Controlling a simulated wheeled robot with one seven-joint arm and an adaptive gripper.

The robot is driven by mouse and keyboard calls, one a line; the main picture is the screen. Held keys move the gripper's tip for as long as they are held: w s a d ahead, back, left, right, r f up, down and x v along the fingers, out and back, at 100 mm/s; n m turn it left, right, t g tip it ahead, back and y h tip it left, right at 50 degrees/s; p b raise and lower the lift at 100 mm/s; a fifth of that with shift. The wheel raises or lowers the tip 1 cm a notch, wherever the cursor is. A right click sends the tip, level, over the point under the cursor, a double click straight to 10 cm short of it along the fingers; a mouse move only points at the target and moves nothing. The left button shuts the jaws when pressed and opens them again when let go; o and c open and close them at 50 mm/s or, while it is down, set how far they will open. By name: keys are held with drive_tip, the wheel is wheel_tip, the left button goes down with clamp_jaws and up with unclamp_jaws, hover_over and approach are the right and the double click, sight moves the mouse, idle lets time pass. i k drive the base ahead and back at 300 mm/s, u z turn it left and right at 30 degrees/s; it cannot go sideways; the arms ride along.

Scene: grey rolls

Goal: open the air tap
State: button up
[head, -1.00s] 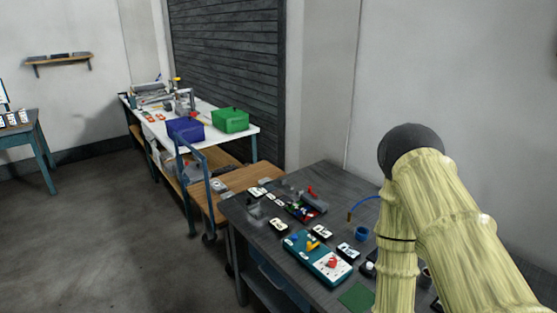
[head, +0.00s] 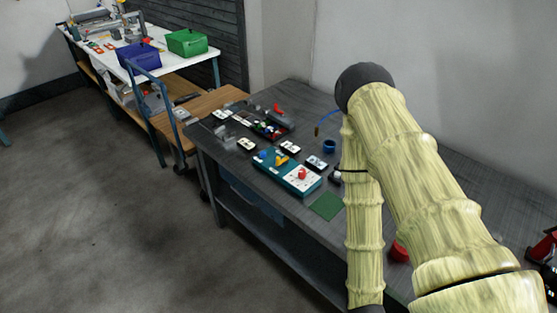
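I cannot tell for sure which part is the air tap. A small red lever-like part (head: 279,109) stands on a dark grey block at the back of the grey workbench (head: 225,150). A blue hose (head: 328,117) with a brass-coloured end (head: 317,131) lies to its right, partly behind my arm. A teal box (head: 288,176) with a white panel and a red knob (head: 302,173) sits near the bench's front edge. My arm crosses the right half of the head view. My gripper is not in view; the arm runs out at the bottom edge.
A blue ring-shaped part (head: 329,146), a green mat (head: 326,206) and several labelled cards lie on the bench. A red round thing (head: 399,251) shows behind my arm. A wooden-topped cart (head: 205,108) stands left of the bench. The floor at left is clear.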

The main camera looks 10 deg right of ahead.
sight(278, 162)
drive_tip(key=u, duration=2.15)
drive_tip(key=k, duration=0.8)
drive_tip(key=z, duration=1.55)
